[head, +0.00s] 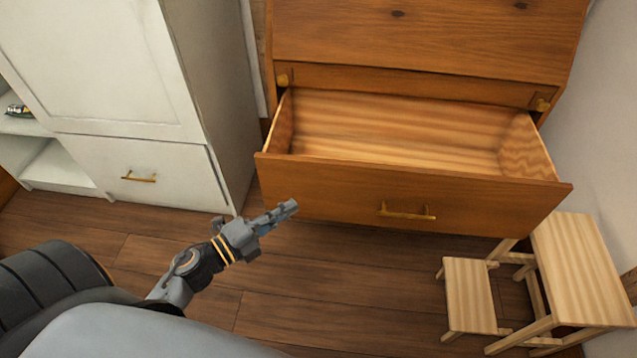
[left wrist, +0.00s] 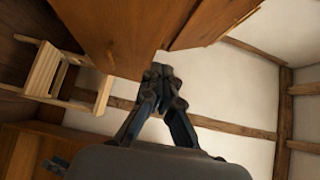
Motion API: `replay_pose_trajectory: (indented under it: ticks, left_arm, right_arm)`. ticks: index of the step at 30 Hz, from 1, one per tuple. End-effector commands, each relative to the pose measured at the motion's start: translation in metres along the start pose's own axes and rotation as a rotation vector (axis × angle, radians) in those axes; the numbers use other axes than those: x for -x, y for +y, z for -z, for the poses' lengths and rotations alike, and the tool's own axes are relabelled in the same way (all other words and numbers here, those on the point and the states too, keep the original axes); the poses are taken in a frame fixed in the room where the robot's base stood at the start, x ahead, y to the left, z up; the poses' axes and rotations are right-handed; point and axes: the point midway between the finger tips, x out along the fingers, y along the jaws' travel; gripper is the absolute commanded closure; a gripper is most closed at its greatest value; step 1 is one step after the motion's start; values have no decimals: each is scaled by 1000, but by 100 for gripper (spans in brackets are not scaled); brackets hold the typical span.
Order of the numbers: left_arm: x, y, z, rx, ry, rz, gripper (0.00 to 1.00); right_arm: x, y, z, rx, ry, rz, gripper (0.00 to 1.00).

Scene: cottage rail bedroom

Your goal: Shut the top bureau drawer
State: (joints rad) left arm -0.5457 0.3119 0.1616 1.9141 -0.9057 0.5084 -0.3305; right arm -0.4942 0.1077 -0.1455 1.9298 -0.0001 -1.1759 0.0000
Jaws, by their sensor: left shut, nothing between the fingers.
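The top bureau drawer (head: 330,185) is pulled well out of the wooden bureau (head: 430,40), and its inside looks empty. A brass handle (head: 407,212) sits on the middle of its front. My left gripper (head: 288,208) is shut and empty, in front of the left part of the drawer front in the head view. Whether it touches the front cannot be told. In the left wrist view, the shut fingers (left wrist: 160,75) point toward brown wooden panels (left wrist: 125,30) that look like the bureau and drawer. My right gripper is not in view.
A white cabinet (head: 120,75) with a brass-handled drawer (head: 138,178) stands left of the bureau. A pale wooden step stool (head: 575,265) stands at the right near the wall; it also shows in the left wrist view (left wrist: 45,70). Plank floor (head: 330,290) is clear before the bureau.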

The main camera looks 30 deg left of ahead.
Motion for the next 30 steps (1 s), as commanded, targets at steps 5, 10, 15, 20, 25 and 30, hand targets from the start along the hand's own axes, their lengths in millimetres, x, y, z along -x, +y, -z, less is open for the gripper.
replay_pose_trajectory:
  ticks: [5,10,15,20,25,30]
  left_arm:
    - [-7,-1,5,-28,35,2,100]
    - [-36,-2,6,-27,35,5,100]
    - [-73,-2,6,-25,32,4,100]
    - [-104,-1,6,-26,32,3,100]
    - [-121,0,-12,-24,30,2,100]
    - [-128,-1,-19,-23,31,1,100]
  right_arm:
    - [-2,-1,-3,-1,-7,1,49]
    - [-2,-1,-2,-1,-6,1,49]
    - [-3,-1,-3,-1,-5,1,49]
    - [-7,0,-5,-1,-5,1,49]
    - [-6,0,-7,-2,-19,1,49]
    - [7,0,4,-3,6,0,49]
